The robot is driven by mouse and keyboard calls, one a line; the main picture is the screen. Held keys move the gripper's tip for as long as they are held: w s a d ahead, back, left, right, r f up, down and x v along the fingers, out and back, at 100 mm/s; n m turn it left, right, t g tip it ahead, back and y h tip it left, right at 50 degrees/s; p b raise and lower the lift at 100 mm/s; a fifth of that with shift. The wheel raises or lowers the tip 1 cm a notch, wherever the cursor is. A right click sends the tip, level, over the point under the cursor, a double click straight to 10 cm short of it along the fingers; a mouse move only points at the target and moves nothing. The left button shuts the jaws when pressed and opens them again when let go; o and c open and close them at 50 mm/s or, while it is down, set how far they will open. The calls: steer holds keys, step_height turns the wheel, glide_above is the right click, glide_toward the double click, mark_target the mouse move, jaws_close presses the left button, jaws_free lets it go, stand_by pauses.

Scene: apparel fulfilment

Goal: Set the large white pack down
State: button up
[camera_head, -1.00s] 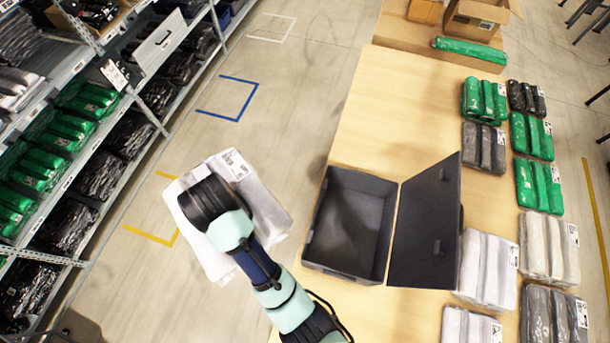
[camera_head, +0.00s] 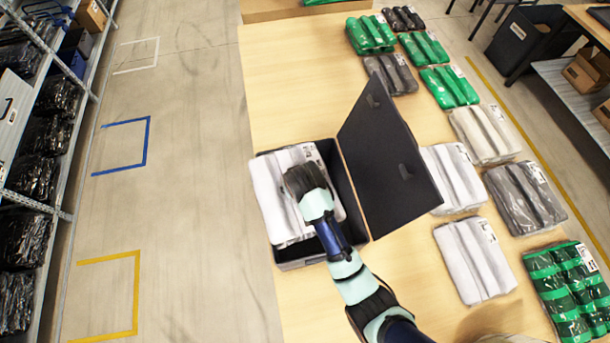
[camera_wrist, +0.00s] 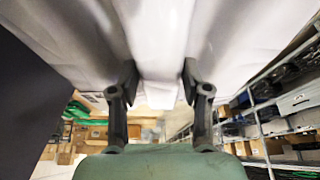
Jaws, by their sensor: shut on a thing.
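The large white pack (camera_head: 272,193) hangs under my gripper (camera_head: 306,182) in the head view, over the open dark box (camera_head: 352,199). It covers most of the box's opening, and its left side reaches past the box's left wall. I cannot tell whether it touches the box. In the wrist view the pack (camera_wrist: 160,35) fills the top of the picture, and my gripper's two fingers (camera_wrist: 152,85) are shut on it. In the head view my own wrist hides the fingertips.
The box's dark lid (camera_head: 388,160) stands open on its right. White packs (camera_head: 474,260), grey packs (camera_head: 524,196) and green packs (camera_head: 448,87) lie on the table (camera_head: 290,75) to the right. The table beyond the box is clear. A shelf rack (camera_head: 45,160) stands at the left.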

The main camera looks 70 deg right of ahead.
steer(key=shift+m+h, duration=0.3)
steer(key=shift+m, duration=0.3)
steer(key=s+d+f, duration=0.2)
steer(key=s+f, duration=0.1)
steer(key=shift+s+d+b, duration=0.2)
steer(key=shift+s+b, duration=0.1)
steer(key=shift+b, duration=0.1)
step_height(320, 180, down, 20)
steer(key=b, duration=0.3)
steer(key=shift+r+b, duration=0.1)
steer(key=shift+b, duration=0.25)
steer(key=shift+f, duration=0.2)
steer(key=o, duration=1.3)
steer(key=p+v, duration=0.1)
steer(key=v, duration=0.3)
steer(key=p+v, duration=0.1)
steer(key=v, duration=0.3)
steer(key=p+v, duration=0.1)
steer(key=v, duration=0.3)
steer(key=shift+w+d+r, duration=0.1)
steer(key=shift+w+r, duration=0.1)
steer(key=shift+r, duration=0.1)
